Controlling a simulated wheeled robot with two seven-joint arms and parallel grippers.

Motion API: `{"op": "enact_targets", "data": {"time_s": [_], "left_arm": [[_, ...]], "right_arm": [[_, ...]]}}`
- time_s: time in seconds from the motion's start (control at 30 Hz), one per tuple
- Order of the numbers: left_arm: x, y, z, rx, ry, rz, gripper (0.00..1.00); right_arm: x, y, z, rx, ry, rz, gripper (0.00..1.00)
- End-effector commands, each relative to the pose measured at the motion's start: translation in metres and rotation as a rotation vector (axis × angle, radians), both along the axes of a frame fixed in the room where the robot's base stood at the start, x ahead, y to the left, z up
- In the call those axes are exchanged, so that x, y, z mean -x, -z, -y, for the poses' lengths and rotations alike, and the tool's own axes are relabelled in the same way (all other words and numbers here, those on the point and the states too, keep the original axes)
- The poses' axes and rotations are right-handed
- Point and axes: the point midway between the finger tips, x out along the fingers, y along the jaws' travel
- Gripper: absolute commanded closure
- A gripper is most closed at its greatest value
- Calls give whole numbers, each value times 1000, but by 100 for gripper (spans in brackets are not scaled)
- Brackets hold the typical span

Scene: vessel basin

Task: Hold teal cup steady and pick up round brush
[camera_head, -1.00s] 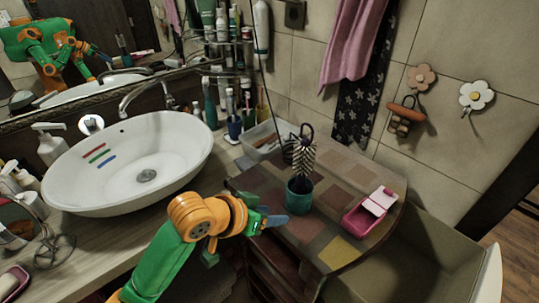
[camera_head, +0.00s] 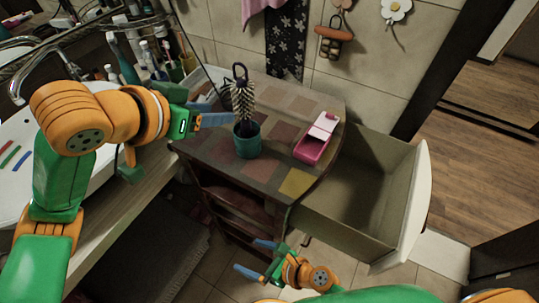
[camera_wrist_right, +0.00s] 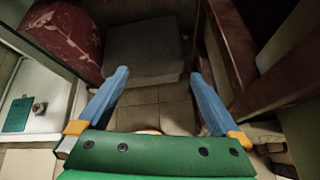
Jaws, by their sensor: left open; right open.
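The teal cup (camera_head: 248,145) stands upright on the patchwork-topped cabinet (camera_head: 215,149) in the head view. The round brush (camera_head: 242,103) stands in it, bristles and dark looped end above the rim. My left gripper (camera_head: 216,117) is open just left of the cup and brush, apart from them as far as I can tell. My right gripper (camera_head: 247,256) is open and empty, low in front of the cabinet and well below its top.
A pink box (camera_head: 311,150) lies right of the cup on the cabinet top. An open drawer-like bin (camera_head: 345,215) juts out at the right. Bottles and brushes crowd the back left by the sink. A dark mat (camera_wrist_right: 143,48) lies on the floor.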

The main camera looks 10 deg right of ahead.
Motion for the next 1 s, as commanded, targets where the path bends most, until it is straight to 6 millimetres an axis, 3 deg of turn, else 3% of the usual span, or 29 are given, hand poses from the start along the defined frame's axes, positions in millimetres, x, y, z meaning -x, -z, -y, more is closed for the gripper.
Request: {"op": "enact_targets", "data": {"time_s": [0.03, 0.1, 0.27, 0.4, 0.57, 1.0], "left_arm": [[0, 0, 0, 0, 0, 0, 50], [0, 0, 0, 0, 0, 0, 50], [0, 0, 0, 0, 0, 0, 50], [0, 0, 0, 0, 0, 0, 50], [0, 0, 0, 0, 0, 0, 50], [0, 0, 0, 0, 0, 0, 50]], "right_arm": [[-24, -33, -3, -68, 35, 57, 0], [-48, -86, -11, -212, 83, 98, 0], [-65, -209, -26, -556, 103, 139, 0], [-123, -223, 25, -391, 252, 439, 0], [-150, -220, 57, -230, 330, 593, 0], [-210, -220, 27, -208, 339, 613, 0]]}}
